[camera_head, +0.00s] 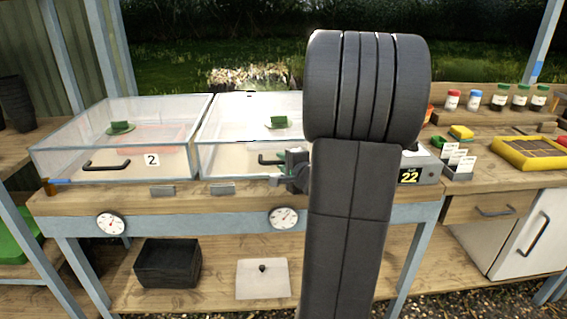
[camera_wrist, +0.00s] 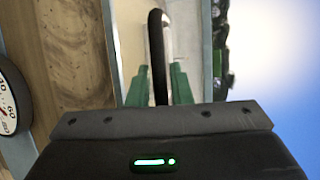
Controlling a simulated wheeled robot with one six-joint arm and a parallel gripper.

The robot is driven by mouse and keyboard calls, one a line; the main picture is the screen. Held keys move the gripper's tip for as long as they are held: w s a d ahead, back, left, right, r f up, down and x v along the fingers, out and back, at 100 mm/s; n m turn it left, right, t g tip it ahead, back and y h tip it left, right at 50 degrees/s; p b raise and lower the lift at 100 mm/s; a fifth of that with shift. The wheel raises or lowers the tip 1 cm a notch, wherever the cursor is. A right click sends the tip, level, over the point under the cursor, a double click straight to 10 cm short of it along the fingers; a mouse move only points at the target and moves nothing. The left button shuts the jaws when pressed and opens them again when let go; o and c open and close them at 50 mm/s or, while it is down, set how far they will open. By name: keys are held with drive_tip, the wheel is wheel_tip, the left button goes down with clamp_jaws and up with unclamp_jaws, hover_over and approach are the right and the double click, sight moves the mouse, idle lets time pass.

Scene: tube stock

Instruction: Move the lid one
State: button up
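Two clear boxes with glazed lids stand on the bench. The left box (camera_head: 60,163) has a dark handle and a label reading 2. The right box has a clear lid (camera_head: 240,115) with a green knob-like piece on it; its right part is hidden behind my arm, and no number shows on it. My gripper (camera_head: 268,160) is at the front of the right box. In the wrist view, its green fingers (camera_wrist: 159,75) stand either side of a black bar handle (camera_wrist: 157,40), with narrow gaps seeming to show. The fingers look open around the handle.
Dials (camera_head: 110,223) sit on the bench front. Below are a black crate (camera_head: 167,263) and a pale panel with a dark knob (camera_head: 262,280). Right are a device reading 22 (camera_head: 428,170), cards, jars and a yellow tray (camera_head: 528,155). My arm blocks the middle.

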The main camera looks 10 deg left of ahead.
clamp_jaws()
